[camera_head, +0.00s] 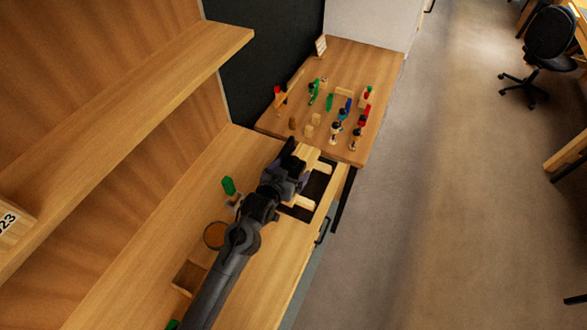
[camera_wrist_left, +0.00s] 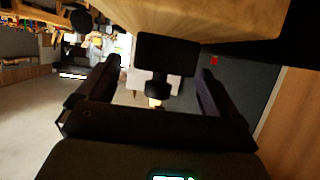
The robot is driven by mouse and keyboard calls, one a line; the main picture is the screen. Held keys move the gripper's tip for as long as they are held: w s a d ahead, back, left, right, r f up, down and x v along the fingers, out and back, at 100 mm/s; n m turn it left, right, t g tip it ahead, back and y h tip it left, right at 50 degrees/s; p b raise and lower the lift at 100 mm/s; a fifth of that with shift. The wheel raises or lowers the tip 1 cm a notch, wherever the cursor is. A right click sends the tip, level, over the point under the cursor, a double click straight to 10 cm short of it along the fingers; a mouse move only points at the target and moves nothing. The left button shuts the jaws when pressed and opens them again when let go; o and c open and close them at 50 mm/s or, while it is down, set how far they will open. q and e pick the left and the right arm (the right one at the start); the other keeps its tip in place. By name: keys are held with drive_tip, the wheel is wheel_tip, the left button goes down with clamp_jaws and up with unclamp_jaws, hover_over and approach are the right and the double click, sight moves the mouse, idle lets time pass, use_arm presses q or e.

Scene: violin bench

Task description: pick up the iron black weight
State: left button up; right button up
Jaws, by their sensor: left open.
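My left gripper (camera_head: 293,160) is above the bench near its far end, beside a dark rectangular opening. In the left wrist view my left gripper (camera_wrist_left: 152,90) is open, with one dark finger on each side. A black blocky piece with a narrower knob, which looks like the iron black weight (camera_wrist_left: 165,54), is in the gap between the fingers against a pale wooden surface. It seems not to be gripped. In the head view I cannot separate the weight from my dark gripper. My right gripper is not in view.
The bench (camera_head: 262,262) carries a green piece (camera_head: 228,185), a round amber dish (camera_head: 214,235) and a wooden box (camera_head: 187,278). A second table (camera_head: 340,60) holds several small coloured figures. A wooden shelf (camera_head: 150,100) overhangs the left side.

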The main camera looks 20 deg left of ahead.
sight(292, 168)
use_arm(q)
drive_tip(key=shift+x, duration=1.7)
drive_tip(key=shift+a+f, duration=0.1)
drive_tip(key=shift+c, duration=0.2)
clamp_jaws()
drive_tip(key=shift+r, duration=0.25)
